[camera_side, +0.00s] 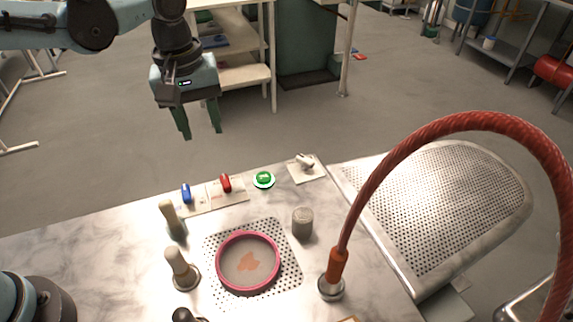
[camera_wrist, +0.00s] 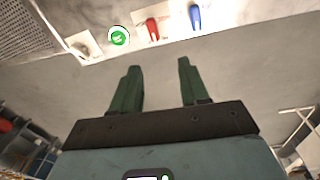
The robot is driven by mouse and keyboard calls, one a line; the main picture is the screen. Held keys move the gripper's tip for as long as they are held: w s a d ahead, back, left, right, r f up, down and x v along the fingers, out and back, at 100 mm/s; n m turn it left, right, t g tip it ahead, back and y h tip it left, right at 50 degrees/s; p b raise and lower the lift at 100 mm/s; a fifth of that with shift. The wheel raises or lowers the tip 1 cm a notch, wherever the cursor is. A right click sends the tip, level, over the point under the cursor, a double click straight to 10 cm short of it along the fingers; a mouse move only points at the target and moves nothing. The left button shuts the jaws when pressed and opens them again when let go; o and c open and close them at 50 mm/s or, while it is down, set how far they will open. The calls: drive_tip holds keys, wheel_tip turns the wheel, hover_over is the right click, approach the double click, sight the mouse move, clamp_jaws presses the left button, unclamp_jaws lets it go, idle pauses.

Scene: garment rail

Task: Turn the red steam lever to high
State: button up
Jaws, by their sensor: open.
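The red steam lever (camera_side: 226,183) stands on a pale plate at the far edge of the marbled metal table, between a blue lever (camera_side: 186,193) and a green round button (camera_side: 263,179). The red lever (camera_wrist: 153,29) also shows in the wrist view, between the green button and the blue lever. The plate's markings are too small to read. My gripper (camera_side: 201,135) is open and empty, hanging above and beyond the table's far edge, to the left of the red lever in the side view. Its two green fingers (camera_wrist: 155,85) point toward the levers in the wrist view, apart from them.
A pink-rimmed round dish (camera_side: 219,277) sits on a perforated plate. Knobbed posts (camera_side: 179,268) stand left of it and a grey cylinder (camera_side: 302,222) right. A red hose (camera_side: 408,138) arches over the right side. A white switch (camera_side: 305,161) sits at the far corner.

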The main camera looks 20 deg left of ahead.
sight(225, 180)
drive_tip(key=shift+n+g, duration=0.4)
drive_tip(key=shift+n, duration=0.2)
drive_tip(key=f, duration=0.4)
drive_tip(key=d+f, duration=0.1)
drive_tip(key=f, duration=0.3)
drive_tip(key=d+f, duration=0.1)
drive_tip(key=f, duration=0.4)
drive_tip(key=shift+w, duration=0.4)
drive_tip(key=shift+c, duration=0.4)
clamp_jaws()
